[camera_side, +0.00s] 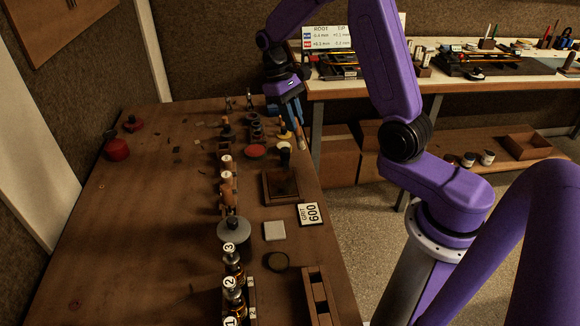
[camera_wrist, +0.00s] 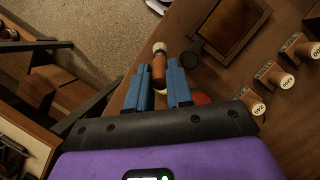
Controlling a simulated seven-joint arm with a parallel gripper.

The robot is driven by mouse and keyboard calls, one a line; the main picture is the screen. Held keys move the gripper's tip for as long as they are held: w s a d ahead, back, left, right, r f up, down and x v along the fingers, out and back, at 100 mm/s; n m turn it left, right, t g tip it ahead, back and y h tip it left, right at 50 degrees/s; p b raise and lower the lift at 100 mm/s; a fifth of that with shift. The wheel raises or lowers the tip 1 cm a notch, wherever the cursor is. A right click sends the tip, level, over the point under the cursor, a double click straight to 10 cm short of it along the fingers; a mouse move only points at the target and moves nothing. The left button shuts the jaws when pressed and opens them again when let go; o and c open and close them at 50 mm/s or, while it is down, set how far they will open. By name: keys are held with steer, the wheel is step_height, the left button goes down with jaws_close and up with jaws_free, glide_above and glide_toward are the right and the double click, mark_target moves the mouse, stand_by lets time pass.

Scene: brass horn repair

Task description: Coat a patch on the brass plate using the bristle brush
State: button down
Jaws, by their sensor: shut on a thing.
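My gripper (camera_side: 291,112) is over the far right end of the workbench, fingers pointing down. In the wrist view its blue fingers (camera_wrist: 161,88) are shut on the bristle brush (camera_wrist: 159,68). The brush has a brown handle and a pale tip, which points away from the wrist. In the side view the brush (camera_side: 300,134) hangs below the fingers, slightly tilted. A dark brown flat square in a wooden frame (camera_side: 266,201) lies nearer the camera, apart from the brush; it may be the brass plate. It also shows in the wrist view (camera_wrist: 230,27).
A dark upright knob-like thing (camera_side: 284,157) stands by the frame's far edge. The bench's left side is mostly clear.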

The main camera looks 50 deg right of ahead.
steer(key=s+a+r+h, duration=0.1)
steer(key=s+a+r, duration=0.2)
steer(key=a+r, duration=0.35)
steer(key=s+a+r, duration=0.3)
steer(key=s+a, duration=0.1)
steer(key=a, duration=0.5)
steer(key=shift+n, duration=0.3)
steer(key=shift+w+d+f, duration=0.1)
steer(key=shift+w+f, duration=0.05)
steer(key=shift+f, duration=0.9)
steer(key=shift+w+f, duration=0.1)
steer(key=shift+f, duration=0.95)
